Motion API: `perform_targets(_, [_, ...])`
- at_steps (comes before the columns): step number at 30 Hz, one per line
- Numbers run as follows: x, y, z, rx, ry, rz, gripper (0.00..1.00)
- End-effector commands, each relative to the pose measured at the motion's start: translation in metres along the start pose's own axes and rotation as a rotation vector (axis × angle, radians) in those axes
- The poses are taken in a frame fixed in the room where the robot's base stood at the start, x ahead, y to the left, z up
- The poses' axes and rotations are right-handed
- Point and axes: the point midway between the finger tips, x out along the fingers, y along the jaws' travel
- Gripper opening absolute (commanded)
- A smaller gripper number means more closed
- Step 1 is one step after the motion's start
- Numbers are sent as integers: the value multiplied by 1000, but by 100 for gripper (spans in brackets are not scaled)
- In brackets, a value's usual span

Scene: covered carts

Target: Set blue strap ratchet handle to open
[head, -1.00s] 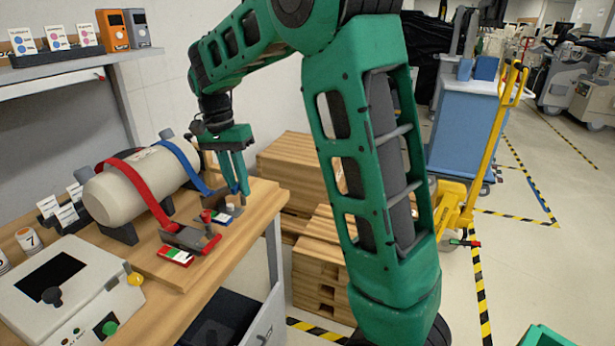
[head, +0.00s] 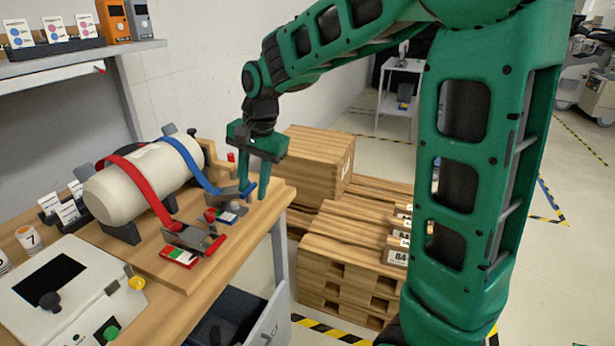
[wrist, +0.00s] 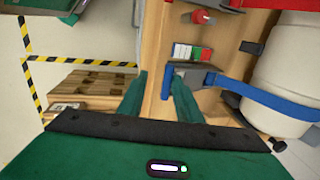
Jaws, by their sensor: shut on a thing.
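A beige cylinder (head: 120,197) lies on its cradle on the wooden bench, with a red strap and a blue strap (head: 194,165) around it. The blue strap runs down to its ratchet on the board. The ratchet handle's blue grip (head: 250,188) stands out at the board's right end, and shows as a blue bar in the wrist view (wrist: 166,82). In the wrist view, the grip lies between the fingertips (wrist: 158,76), nearer the right one. The fingers partly hide the handle.
The red strap's ratchet (head: 195,238) sits close by on the same board, in front of the blue one. A white control box (head: 85,295) stands front left. Wooden pallets (head: 335,262) are stacked on the floor right of the bench.

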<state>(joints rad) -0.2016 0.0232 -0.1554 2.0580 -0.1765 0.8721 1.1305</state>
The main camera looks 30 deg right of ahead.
Motion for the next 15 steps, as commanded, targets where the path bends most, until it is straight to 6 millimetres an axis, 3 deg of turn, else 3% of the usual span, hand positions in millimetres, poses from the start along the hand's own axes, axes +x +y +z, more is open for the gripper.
perform_targets(11, [-66, 2, -1, 3, 2, 2, 19])
perform_targets(15, [-68, 24, -6, -13, 6, 16, 19])
